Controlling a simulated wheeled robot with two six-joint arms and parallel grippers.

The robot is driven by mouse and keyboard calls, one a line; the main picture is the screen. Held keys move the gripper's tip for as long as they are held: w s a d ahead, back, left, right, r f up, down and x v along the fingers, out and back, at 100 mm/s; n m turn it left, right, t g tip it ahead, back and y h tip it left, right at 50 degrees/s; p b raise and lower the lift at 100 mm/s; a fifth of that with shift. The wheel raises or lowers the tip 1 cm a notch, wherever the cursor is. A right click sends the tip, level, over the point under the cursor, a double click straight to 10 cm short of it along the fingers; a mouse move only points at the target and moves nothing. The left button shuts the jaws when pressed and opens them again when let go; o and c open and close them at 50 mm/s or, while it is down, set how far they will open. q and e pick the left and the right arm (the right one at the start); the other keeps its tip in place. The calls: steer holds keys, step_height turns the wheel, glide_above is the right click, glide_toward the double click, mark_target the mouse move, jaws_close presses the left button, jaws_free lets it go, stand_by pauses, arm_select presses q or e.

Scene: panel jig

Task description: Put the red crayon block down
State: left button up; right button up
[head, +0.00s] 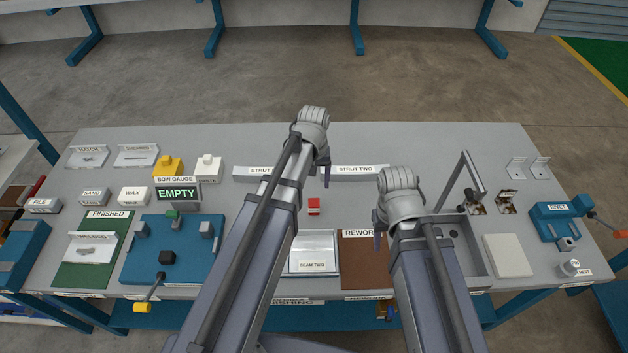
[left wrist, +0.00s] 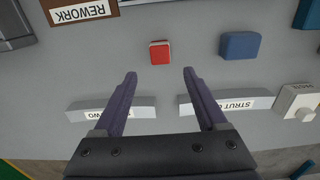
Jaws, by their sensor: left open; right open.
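The red crayon block (head: 313,206) stands on the grey bench top between the strut strip and the beam tray, with a pale patch on its side. It also shows in the left wrist view (left wrist: 159,52), just beyond the fingertips and centred between them, apart from both. My left gripper (head: 326,178) is open and empty above the bench behind the block; its two fingers show spread in the left wrist view (left wrist: 159,73). My right gripper (head: 378,241) is seen mostly from behind, over the rework area, with nothing visible in it.
A blue block (left wrist: 240,46) sits beside the red one, hidden by my left arm in the head view. The rework mat (head: 362,262) and a silver tray (head: 309,241) labelled BEAM TWO lie nearer. The STRUT TWO strip (head: 360,171) lies behind.

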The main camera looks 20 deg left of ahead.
arm_select(q)
steer(key=s+d+r+m+y, duration=0.1)
steer(key=s+d+m, duration=0.6)
steer(key=s+d, duration=0.3)
steer(key=s, duration=0.4)
steer(key=shift+s+d+r, duration=0.15)
steer(key=shift+d+r, duration=0.05)
steer(key=shift+d, duration=0.05)
steer(key=shift+a, duration=0.1)
